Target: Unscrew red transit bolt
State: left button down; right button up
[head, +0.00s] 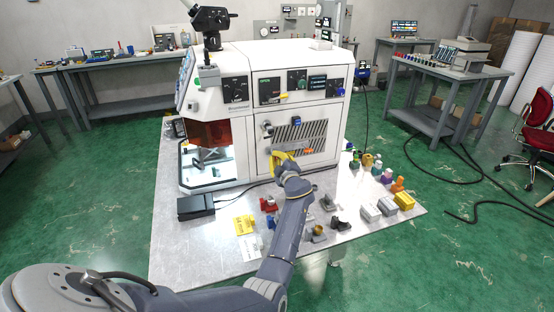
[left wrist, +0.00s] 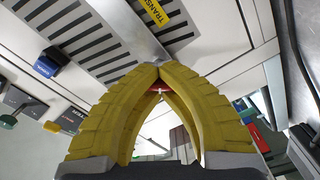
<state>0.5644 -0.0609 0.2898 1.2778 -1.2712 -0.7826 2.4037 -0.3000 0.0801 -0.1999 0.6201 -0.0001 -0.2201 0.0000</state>
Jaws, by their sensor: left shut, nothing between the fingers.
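My left gripper (head: 283,158) reaches the lower front of the white machine (head: 235,120), by the slotted vent panel (head: 300,137). In the left wrist view its yellow fingers (left wrist: 160,70) meet at the tips, shut with nothing held. A small red piece (left wrist: 158,89) shows through the gap just below the fingertips; it may be the red transit bolt, but most of it is hidden. A silver metal bar (left wrist: 132,28) runs up from the fingertips, beside a yellow label with partly readable "TRANS" lettering (left wrist: 155,10). My right gripper is not in view.
The metal table (head: 190,258) holds a black box (head: 202,206), a yellow card (head: 244,224), small coloured parts and grey and yellow blocks (head: 404,201) to the right of my arm. A blue knob (left wrist: 48,62) sticks out near the vent slots.

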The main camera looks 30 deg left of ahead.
pick_arm(q)
jog(key=shift+n, duration=2)
jog(key=c, duration=1.5)
grip_release()
jog(key=shift+d, duration=0.1)
jog(key=shift+v, duration=1.95)
jog(key=shift+o, duration=0.2)
jog(key=shift+c, duration=0.4)
